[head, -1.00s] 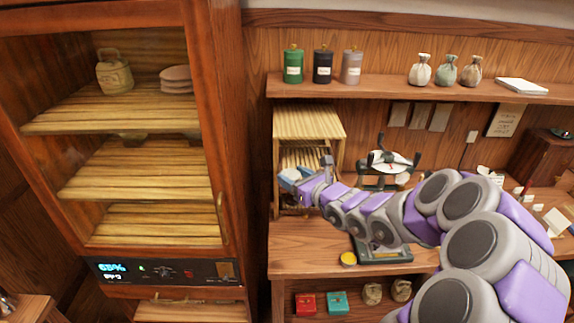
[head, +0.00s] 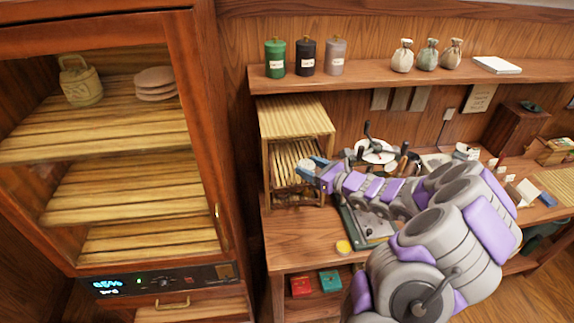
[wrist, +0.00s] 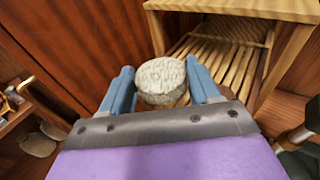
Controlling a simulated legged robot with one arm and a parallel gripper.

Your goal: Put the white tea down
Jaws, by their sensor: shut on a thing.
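The white tea is a pale, round pressed cake (wrist: 162,80) in the wrist view. My gripper (wrist: 163,88) has its two blue fingers on either side of the cake and is shut on it. In the head view my gripper (head: 312,170) is at the right front of a small slatted wooden rack (head: 296,115), and the cake (head: 304,167) shows only as a small pale patch by the fingers. In the wrist view the slatted shelf (wrist: 213,65) lies just beyond the cake. I cannot tell whether the cake touches it.
A tall wooden cabinet (head: 205,130) with slatted shelves and a lit panel (head: 160,281) stands at left. A wall shelf (head: 400,84) holds canisters and tied pouches above. Bare bench (head: 293,240) lies before the rack.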

